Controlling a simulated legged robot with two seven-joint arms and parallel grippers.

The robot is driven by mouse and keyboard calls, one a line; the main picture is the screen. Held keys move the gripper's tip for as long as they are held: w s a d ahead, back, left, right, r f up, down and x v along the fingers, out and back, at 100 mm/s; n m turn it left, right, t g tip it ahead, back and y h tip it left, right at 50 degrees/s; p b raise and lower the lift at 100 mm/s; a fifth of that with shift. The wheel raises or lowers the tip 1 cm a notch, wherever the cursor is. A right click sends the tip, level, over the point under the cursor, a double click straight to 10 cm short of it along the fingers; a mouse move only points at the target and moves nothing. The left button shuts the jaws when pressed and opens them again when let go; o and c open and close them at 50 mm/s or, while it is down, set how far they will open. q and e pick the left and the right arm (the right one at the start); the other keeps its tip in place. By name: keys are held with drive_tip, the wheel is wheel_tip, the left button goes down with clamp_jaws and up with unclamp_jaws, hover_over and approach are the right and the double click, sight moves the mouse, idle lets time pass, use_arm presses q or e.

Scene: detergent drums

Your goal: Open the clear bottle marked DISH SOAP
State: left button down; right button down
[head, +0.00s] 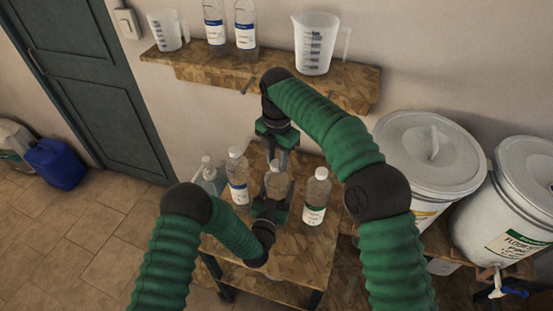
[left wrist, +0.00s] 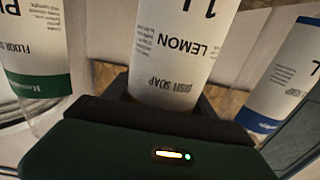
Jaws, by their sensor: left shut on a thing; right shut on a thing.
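The clear bottle marked DISH SOAP (head: 276,181) stands in the middle of a row of bottles on a small wooden table. In the left wrist view its white label (left wrist: 182,45) appears upside down and reads LEMON and DISH SOAP. My left gripper (head: 273,198) is shut on the bottle's body from the front. My right gripper (head: 280,158) comes down from above and is shut on the bottle's cap, which its fingers mostly hide. The bottle looks upright.
A blue-banded bottle (head: 237,178) and a pump bottle (head: 211,178) stand left. A green-banded bottle (head: 316,197) stands close on the right. A shelf (head: 200,66) with jugs and bottles is behind. Large white drums (head: 428,165) stand right.

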sight(277, 163)
use_arm(q)
drive_tip(key=shift+d+f, duration=0.1)
use_arm(e)
drive_tip(key=shift+a+r, duration=0.1)
drive_tip(key=shift+r, duration=0.05)
drive_tip(key=shift+r, duration=0.9)
drive_tip(key=shift+r, duration=2.05)
use_arm(q)
drive_tip(key=shift+c, duration=1)
unclamp_jaws()
use_arm(e)
drive_tip(key=shift+w, duration=0.1)
